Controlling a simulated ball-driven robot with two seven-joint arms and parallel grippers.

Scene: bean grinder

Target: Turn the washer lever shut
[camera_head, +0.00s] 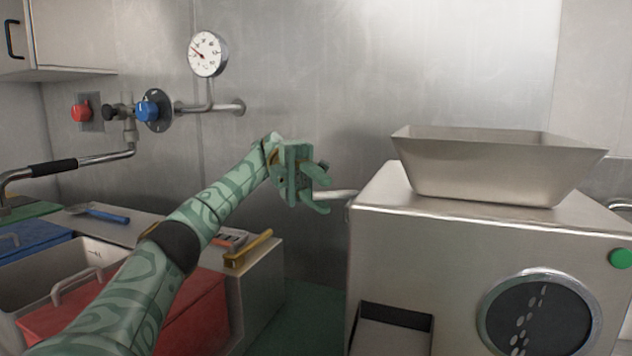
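A short metal lever (338,194) sticks out to the left from the side of a steel grinder-like machine (400,245). It is the only lever beside my gripper; I cannot tell for sure that it is the washer lever. My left gripper (321,192), green, is at the lever's free end. Its two fingers are apart, one above and one below the lever's line, and the lever's tip shows between them. I cannot tell whether they touch it. My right gripper is not in view.
A steel hopper (495,165) sits on the machine. On the left, a counter holds a red container (190,318), a blue-handled tool (98,213) and a yellow-handled item (248,248). A tap with red (81,111) and blue (147,110) knobs and a gauge (206,54) are on the wall.

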